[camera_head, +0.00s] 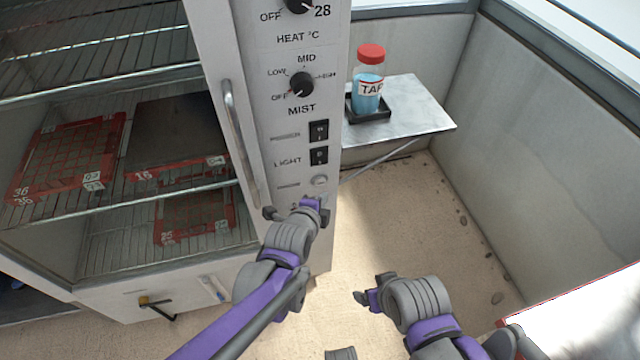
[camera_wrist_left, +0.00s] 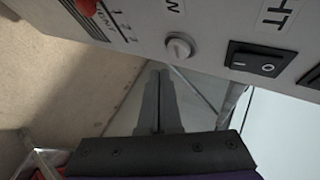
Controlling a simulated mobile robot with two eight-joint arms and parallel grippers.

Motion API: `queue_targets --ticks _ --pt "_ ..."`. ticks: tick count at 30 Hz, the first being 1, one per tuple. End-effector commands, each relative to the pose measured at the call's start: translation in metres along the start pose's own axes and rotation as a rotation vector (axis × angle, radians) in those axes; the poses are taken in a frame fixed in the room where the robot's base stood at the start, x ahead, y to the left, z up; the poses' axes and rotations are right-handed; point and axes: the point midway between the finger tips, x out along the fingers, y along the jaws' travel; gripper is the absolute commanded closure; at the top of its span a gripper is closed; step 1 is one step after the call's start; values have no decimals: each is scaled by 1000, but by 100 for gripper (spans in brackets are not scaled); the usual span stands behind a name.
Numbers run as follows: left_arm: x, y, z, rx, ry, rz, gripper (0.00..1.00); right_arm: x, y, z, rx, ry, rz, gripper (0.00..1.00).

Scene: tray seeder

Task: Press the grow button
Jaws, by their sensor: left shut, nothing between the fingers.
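A round pale button (camera_head: 319,181) sits on the front panel of the white cabinet, below the two black rocker switches. It also shows in the left wrist view (camera_wrist_left: 179,46), beside a cut-off label; I cannot read the whole label. My left gripper (camera_head: 316,203) is just below the button in the head view. In the left wrist view its fingers (camera_wrist_left: 157,75) are shut and empty, with tips close to the button but seemingly apart from it. My right gripper (camera_head: 368,297) hangs lower right over the floor; its finger opening is unclear.
The heat and mist (camera_head: 302,84) knobs and light switches (camera_head: 319,131) are above the button. A long door handle (camera_head: 239,143) stands to the left. A shelf (camera_head: 425,118) holds a red-capped bottle (camera_head: 369,75). A red knob (camera_wrist_left: 87,7) shows in the wrist view.

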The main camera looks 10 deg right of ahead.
Motion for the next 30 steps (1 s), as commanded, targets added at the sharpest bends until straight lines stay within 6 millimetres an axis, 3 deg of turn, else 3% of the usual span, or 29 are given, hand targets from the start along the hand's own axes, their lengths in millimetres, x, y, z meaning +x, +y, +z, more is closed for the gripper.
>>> queue_targets --ticks 6,30 --pt "9 -6 7 -1 0 0 100 6 0 2 0 -2 0 20" --pt "10 -7 8 0 0 0 100 6 0 2 0 -2 0 20"
